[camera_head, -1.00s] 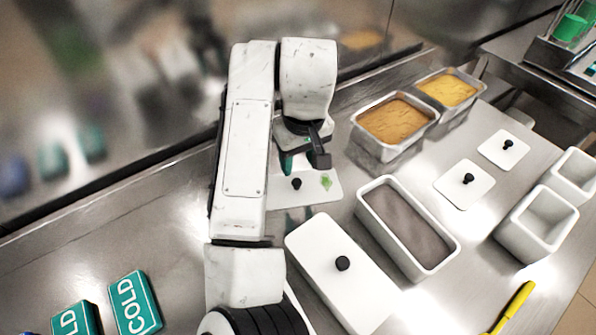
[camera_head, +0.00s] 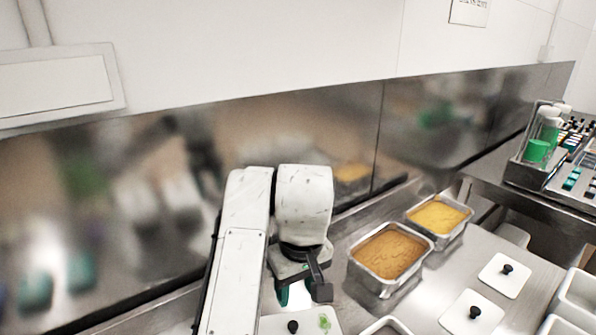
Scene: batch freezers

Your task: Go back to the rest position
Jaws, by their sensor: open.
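My gripper (camera_head: 300,290) hangs at the end of my white arm in the lower middle of the head view. It points down and is open, with nothing seen between its fingers. It is above a white lid (camera_head: 318,321) with a black knob and a green mark, which the bottom edge of the view cuts off. I cannot tell the exact gap between fingers and lid.
Right of my gripper stand a metal pan of brown ice cream (camera_head: 389,254) and one of yellow (camera_head: 438,217). Two white lids (camera_head: 506,275) (camera_head: 473,314) lie farther right. A reflective steel backsplash (camera_head: 440,130) rises behind.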

